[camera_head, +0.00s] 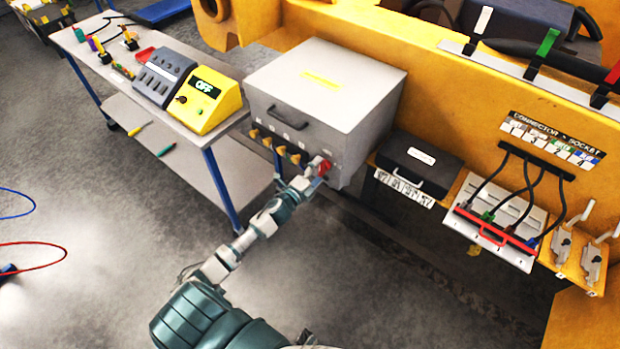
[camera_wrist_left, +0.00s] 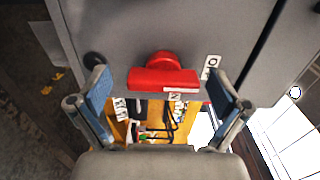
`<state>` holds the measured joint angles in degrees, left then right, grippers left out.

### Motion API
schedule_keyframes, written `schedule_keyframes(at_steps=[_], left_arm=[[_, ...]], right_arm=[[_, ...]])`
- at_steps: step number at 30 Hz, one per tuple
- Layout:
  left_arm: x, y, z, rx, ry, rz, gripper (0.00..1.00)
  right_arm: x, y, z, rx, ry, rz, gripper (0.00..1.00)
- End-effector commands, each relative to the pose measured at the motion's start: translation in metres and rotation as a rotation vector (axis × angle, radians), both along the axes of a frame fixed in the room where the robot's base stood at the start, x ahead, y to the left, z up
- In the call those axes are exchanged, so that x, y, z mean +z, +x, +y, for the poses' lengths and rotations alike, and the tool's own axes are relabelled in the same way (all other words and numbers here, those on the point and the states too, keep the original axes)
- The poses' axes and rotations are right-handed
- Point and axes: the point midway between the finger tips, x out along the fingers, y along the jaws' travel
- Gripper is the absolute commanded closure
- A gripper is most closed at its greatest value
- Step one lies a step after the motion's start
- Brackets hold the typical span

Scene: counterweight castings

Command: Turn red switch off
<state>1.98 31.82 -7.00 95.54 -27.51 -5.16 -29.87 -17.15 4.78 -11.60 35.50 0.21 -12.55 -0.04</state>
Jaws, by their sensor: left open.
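The red switch (camera_head: 323,167) is a rotary knob on the front of a grey box (camera_head: 325,85), at its lower right. In the left wrist view the red switch (camera_wrist_left: 163,78) has its bar lying roughly level across the picture, beside a small white label (camera_wrist_left: 211,67). My left gripper (camera_head: 314,178) is right at the switch in the head view. In the wrist view its two blue-padded fingers (camera_wrist_left: 163,98) are spread on either side of the red bar, with a gap on each side. My right gripper is not in view.
Several yellow knobs (camera_head: 273,146) sit in a row left of the red switch. A trolley (camera_head: 180,128) at left carries a yellow unit (camera_head: 208,99) reading OFF. A black case (camera_head: 418,165) and a connector panel (camera_head: 495,223) are at right.

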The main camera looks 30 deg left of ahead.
Motion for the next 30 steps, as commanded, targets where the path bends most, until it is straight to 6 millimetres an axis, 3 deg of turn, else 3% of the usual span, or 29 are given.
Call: schedule_keyframes(at_steps=[9,15,20,30], left_arm=[[-0.004,-0.068,0.007,0.0,-0.002,0.005,0.0],[-0.004,-0.099,0.01,0.001,-0.003,0.005,0.0],[-0.003,-0.108,0.011,0.0,-0.002,0.003,0.0],[-0.003,-0.109,0.011,0.0,-0.002,0.004,0.0]], right_arm=[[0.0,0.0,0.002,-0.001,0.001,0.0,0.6],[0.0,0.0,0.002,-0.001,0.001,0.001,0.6],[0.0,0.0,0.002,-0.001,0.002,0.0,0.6],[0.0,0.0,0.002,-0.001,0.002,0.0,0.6]])
